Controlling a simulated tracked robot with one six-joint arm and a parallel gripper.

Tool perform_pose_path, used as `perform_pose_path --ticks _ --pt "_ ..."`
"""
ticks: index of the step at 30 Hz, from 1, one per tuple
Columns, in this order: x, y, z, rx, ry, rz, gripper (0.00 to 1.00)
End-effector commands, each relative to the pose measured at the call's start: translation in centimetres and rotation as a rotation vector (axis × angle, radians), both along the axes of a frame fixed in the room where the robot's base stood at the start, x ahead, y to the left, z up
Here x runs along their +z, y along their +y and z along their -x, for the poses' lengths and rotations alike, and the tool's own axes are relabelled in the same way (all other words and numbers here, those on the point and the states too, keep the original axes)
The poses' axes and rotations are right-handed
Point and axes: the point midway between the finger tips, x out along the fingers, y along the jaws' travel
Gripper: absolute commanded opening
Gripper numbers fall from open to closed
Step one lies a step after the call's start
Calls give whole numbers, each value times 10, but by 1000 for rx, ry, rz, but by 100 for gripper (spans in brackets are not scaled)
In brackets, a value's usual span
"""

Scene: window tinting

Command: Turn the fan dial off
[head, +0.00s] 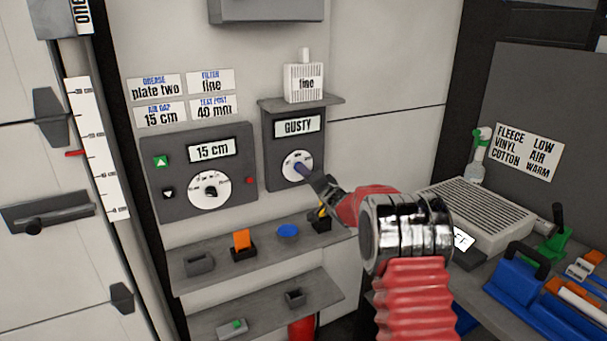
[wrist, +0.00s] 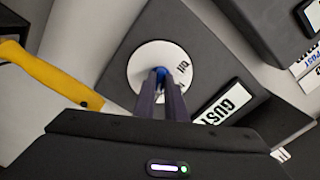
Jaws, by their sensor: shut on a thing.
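The fan dial is a blue knob on a round white face (head: 292,161), on a dark grey box (head: 283,186) labelled "GUSTY" in the head view. My gripper (head: 306,172) reaches it from the lower right. In the wrist view the white dial face (wrist: 143,58) is ahead, and the two fingers of my gripper (wrist: 161,76) are closed on the blue knob (wrist: 160,71). The fingers hide most of the knob and part of the face, so I cannot read its setting.
Left of the fan box is a grey panel (head: 157,191) showing "15 cm". A shelf (head: 215,271) below holds small items. A yellow-handled tool (wrist: 50,75) lies left in the wrist view.

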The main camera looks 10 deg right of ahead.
Motion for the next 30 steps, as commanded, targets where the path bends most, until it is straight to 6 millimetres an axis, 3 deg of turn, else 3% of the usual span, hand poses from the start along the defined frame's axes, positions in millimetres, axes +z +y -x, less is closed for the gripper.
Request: perform_pose_path --ticks 14,30 --pt "-3 -1 0 2 -35 125 0" --pt "-4 -2 0 3 -176 565 0"
